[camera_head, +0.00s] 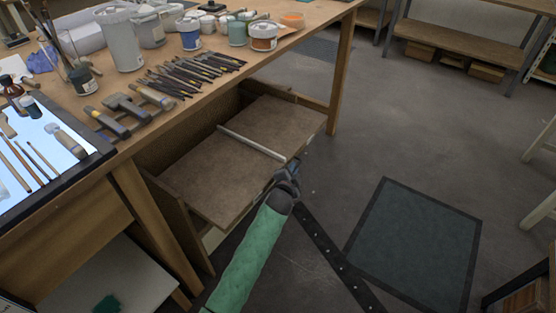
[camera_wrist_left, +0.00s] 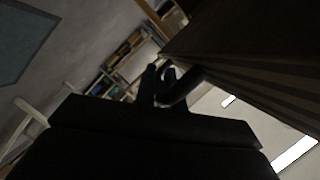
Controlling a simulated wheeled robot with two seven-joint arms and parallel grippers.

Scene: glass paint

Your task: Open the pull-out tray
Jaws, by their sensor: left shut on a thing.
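The pull-out tray (camera_head: 215,185) is a flat brown board under the wooden workbench. Much of it projects past the bench's front edge, and a thin pale rod (camera_head: 250,143) lies across it. My left gripper (camera_head: 290,170), at the end of the green-sleeved arm, is at the tray's front edge. In the left wrist view, the gripper's dark fingers (camera_wrist_left: 163,82) are shut on a dark curved handle (camera_wrist_left: 186,88) beside the tray (camera_wrist_left: 245,50). The fingertips are dim and partly hidden in both views. My right gripper is not in view.
The workbench (camera_head: 205,90) holds paint pots, a row of dark tools (camera_head: 195,73), clamps (camera_head: 130,112) and a lit panel (camera_head: 35,160). A dark mat (camera_head: 415,245) lies on the floor at right.

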